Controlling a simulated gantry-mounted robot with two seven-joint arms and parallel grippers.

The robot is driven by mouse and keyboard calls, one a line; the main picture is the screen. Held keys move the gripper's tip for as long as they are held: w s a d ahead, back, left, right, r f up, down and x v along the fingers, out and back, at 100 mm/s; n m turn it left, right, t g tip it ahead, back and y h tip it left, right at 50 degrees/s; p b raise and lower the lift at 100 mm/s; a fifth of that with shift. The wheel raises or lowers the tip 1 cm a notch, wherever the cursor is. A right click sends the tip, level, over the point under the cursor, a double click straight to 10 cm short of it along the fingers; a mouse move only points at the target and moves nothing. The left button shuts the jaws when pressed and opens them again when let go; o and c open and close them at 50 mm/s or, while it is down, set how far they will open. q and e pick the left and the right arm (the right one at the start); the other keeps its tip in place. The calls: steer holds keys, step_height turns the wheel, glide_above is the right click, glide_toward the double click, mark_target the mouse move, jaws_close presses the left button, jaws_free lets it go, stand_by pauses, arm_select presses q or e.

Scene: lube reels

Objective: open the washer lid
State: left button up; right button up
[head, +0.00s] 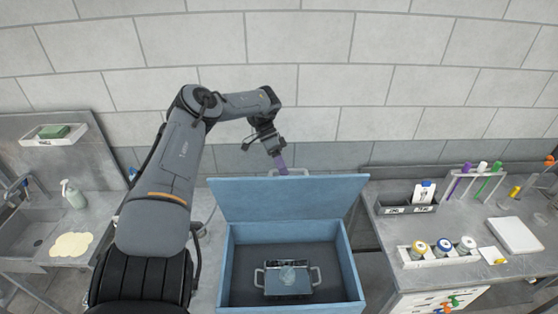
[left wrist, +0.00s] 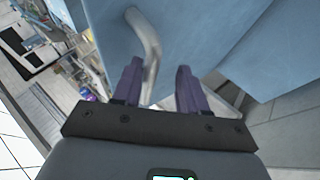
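The washer (head: 357,280) is a blue open-topped box in the middle of the head view. Its blue lid (head: 285,200) stands raised at the back edge, tilted away, so the inside is exposed. A grey bar handle (head: 297,171) sits at the lid's top edge and also shows in the left wrist view (left wrist: 149,45). My left gripper (head: 278,163) is at this handle, with purple fingers (left wrist: 158,82) spread apart. The handle bar runs between them, nearer the left finger; contact is unclear. My right gripper is out of view.
A right bench holds a grey bin (head: 405,207), a rack of coloured-cap jars (head: 432,256) and a white pad (head: 515,235). A sink (head: 30,240) and spray bottle (head: 73,195) are left.

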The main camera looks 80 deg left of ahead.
arm_select(q)
steer(key=b+v, duration=0.1)
steer(key=v, duration=0.9)
steer(key=shift+a+r+b, duration=0.2)
steer(key=shift+r+b, duration=0.05)
steer(key=shift+b, duration=0.1)
steer(key=shift+s, duration=0.15)
